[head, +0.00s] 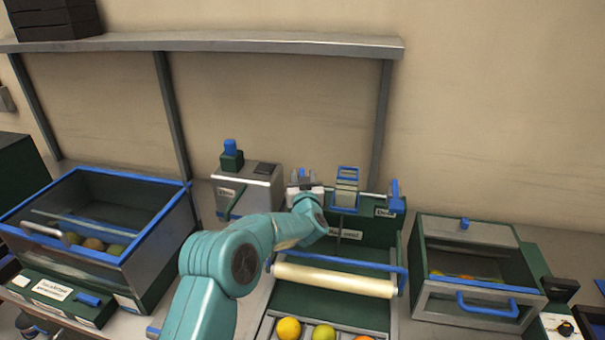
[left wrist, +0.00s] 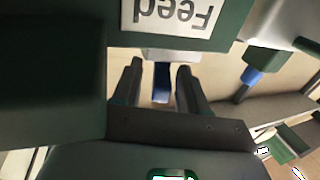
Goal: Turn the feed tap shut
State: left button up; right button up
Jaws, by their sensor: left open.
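The feed tap's blue handle (left wrist: 162,82) shows in the left wrist view, below a pale fitting and the upside-down "Feed" label (left wrist: 180,14). My left gripper (left wrist: 158,78) is open, with one dark finger on each side of the handle and gaps between. In the head view my left gripper (head: 302,176) is at the back of the sorting machine (head: 376,232), and it hides the tap there. My right gripper is not in view.
A grey box (head: 262,188) with a blue-topped green knob (head: 231,155) stands just left of the gripper. A blue lever (head: 396,196) is at the machine's right. A shelf (head: 210,42) runs above.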

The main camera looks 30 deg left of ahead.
pick_arm(q)
jog(key=shift+w+a, duration=0.3)
jog(key=shift+w, duration=0.05)
jog(key=shift+w+f, duration=0.1)
jog(key=shift+w, duration=0.1)
jog(key=shift+s, duration=0.1)
grip_shut()
jog(key=m+t+h+b, duration=0.1)
jog(key=h+b, duration=0.1)
jog(key=b, duration=0.3)
jog(key=m+t+h+b, duration=0.1)
jog(key=m+h+b, duration=0.1)
jog(key=b, duration=0.2)
jog(key=shift+f+h+b, duration=0.2)
jog(key=shift+h+b, duration=0.1)
jog(key=shift+b, duration=0.1)
jog(key=shift+r+m+h+b, duration=0.3)
jog(key=shift+b, duration=0.2)
grip_release()
